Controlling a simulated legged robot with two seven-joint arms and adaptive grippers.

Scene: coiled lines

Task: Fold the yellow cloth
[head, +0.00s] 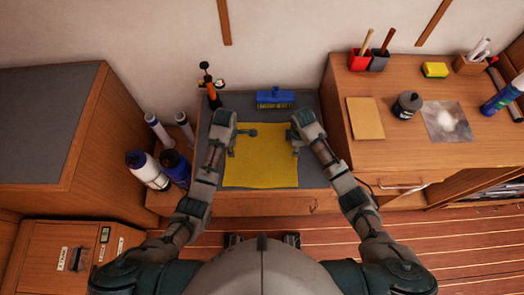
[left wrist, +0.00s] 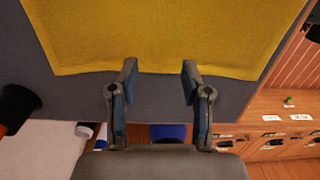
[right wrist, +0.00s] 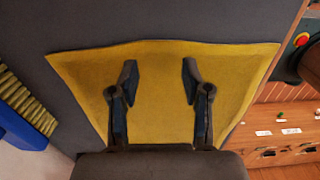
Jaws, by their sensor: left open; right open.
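The yellow cloth (head: 261,165) lies spread out, unfolded, on the grey worktop between my two arms. It also shows in the left wrist view (left wrist: 160,30) and the right wrist view (right wrist: 160,110). My left gripper (head: 243,133) is open and empty near the cloth's far left part. In the left wrist view its fingertips (left wrist: 158,75) are at a cloth edge. My right gripper (head: 292,136) is open and empty near the far right part. In the right wrist view its fingertips (right wrist: 158,72) are over the cloth, inside its edge. Whether either gripper touches the cloth, I cannot tell.
A blue brush (head: 275,97) lies behind the cloth. An orange and black item (head: 211,88) stands at the back left. Bottles (head: 150,170) stand left of the worktop. The higher right counter holds a brown board (head: 365,118) and a grey jar (head: 407,104).

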